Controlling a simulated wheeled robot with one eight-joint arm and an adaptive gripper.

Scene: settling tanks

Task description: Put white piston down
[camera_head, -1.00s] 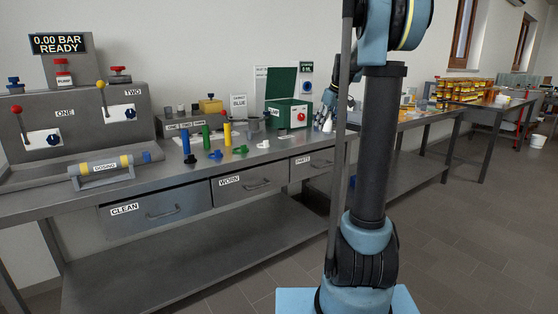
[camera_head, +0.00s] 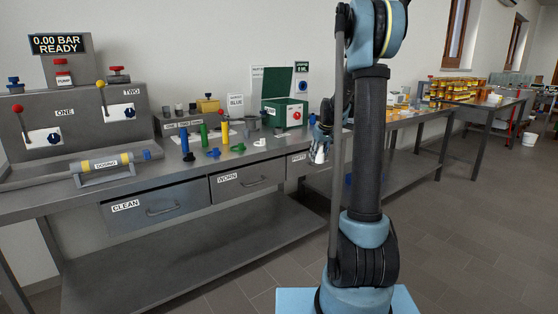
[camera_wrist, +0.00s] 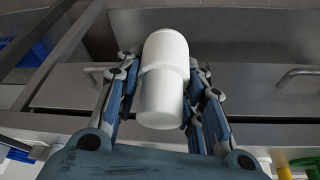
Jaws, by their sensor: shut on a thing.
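The white piston (camera_wrist: 163,78) is a smooth white cylinder with a slight step around its middle. My gripper (camera_wrist: 163,88) is shut on it, with the fingers on both sides in the wrist view. In the head view my gripper (camera_head: 320,137) points down near the front edge of the steel bench, by the right-hand drawer. The piston's white end (camera_head: 319,155) shows below the fingers. Drawer fronts lie behind the piston in the wrist view. Whether it touches anything is hard to tell.
The steel bench (camera_head: 70,203) has a CLEAN drawer (camera_head: 150,207), a WORN drawer (camera_head: 245,181) and a third drawer (camera_head: 298,165), all shut. Blue, green and yellow pistons (camera_head: 225,133) stand on top. A green box (camera_head: 285,110) stands behind. The floor (camera_head: 460,230) at right is clear.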

